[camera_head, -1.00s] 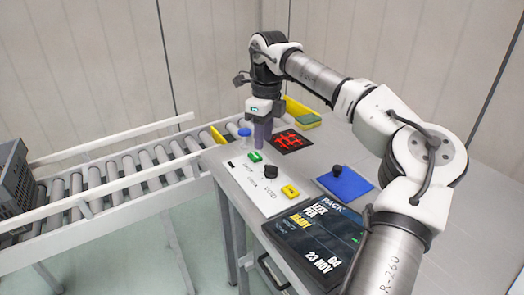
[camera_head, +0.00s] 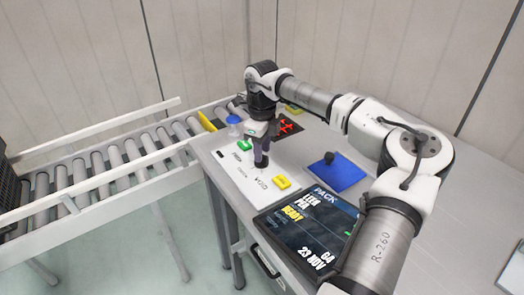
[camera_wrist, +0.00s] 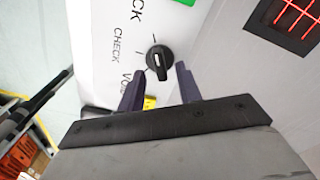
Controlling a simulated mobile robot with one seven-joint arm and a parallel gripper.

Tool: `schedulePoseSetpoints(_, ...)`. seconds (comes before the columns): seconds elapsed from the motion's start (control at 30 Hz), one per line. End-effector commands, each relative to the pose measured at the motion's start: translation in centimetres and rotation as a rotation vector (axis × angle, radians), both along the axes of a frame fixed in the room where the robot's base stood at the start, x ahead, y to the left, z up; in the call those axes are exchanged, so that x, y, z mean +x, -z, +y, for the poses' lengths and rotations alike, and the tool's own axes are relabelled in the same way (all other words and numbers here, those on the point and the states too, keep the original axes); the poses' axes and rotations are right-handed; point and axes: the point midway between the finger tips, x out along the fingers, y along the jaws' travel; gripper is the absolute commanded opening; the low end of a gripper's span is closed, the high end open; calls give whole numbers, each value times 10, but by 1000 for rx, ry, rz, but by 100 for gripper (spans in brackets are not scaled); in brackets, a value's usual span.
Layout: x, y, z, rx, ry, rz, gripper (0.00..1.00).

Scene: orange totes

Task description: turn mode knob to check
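The mode knob (camera_wrist: 159,60) is black and round with a grip bar and a white mark, on a white panel (camera_wrist: 115,20) lettered CHECK and VOID, plus a cut-off word ending in CK. I cannot tell exactly which word its mark points to. My gripper (camera_wrist: 160,85) is open, its two dark fingers apart with the knob seen between and just beyond the tips. In the head view my gripper (camera_head: 262,151) is right above the knob (camera_head: 261,162), pointing down and partly covering it. I cannot tell whether the fingers touch it.
A green button (camera_head: 244,145) and a yellow button (camera_head: 281,182) flank the knob. A PACK screen (camera_head: 308,225) lies at the front, a blue pad (camera_head: 350,176) with a dark knob-like object to the right. A blue-capped item (camera_head: 233,120) stands near the roller conveyor (camera_head: 115,165).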

Motion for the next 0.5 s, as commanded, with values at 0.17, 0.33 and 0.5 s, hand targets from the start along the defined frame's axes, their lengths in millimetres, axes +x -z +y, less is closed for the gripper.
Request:
schedulePoseSetpoints(0.17, 0, 16, 0, 0, 0, 1, 35)
schedulePoseSetpoints(0.33, 0, 20, 0, 0, 1, 0, 35)
schedulePoseSetpoints(0.5, 0, 20, 0, 0, 0, 0, 35)
